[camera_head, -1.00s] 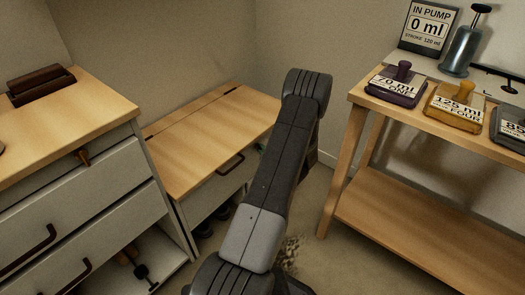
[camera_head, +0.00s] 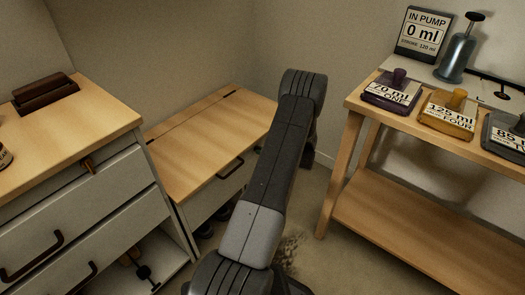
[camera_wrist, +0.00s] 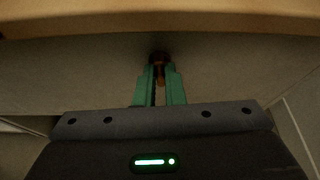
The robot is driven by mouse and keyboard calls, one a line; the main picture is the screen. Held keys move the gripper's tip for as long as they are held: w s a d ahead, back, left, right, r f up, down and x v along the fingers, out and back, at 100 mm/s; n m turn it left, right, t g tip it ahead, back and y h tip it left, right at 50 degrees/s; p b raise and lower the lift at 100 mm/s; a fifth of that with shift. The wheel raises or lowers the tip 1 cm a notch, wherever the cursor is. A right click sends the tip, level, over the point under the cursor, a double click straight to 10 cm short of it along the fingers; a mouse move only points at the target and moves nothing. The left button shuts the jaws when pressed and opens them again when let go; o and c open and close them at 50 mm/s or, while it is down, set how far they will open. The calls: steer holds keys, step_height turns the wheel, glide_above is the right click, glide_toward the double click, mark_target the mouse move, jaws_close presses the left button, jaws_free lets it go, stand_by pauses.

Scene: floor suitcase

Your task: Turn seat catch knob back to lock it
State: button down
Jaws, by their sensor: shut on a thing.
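The low wooden bench seat (camera_head: 205,140), with a hinge line across its back, stands in the corner in the head view, its lid down. In the wrist view the seat's wooden edge (camera_wrist: 160,18) runs across the top, above a pale front panel. A small dark brown and orange knob (camera_wrist: 159,58) sits on that panel just below the edge. My gripper (camera_wrist: 160,78) has its green fingers shut around the knob's orange part. My arm hides the gripper and the knob in the head view. I cannot tell the knob's exact angle.
A drawer cabinet (camera_head: 75,205) stands on the left, close to the bench. On the right, a wooden table (camera_head: 350,105) holds labelled weights and a pump (camera_head: 458,52); a sign reads 0 ml. Floor shows between bench and table.

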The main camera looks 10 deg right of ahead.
steer(key=shift+m, duration=0.4)
stand_by(0.3)
steer(key=c, duration=1.5)
jaws_free()
steer(key=p+v, duration=0.2)
steer(key=v, duration=0.5)
steer(key=shift+s+d+r, duration=0.1)
steer(key=shift+d, duration=0.2)
steer(key=shift+a, duration=0.1)
steer(key=shift+n, duration=0.4)
steer(key=shift+b+x, duration=1.1)
steer(key=shift+x, duration=2.65)
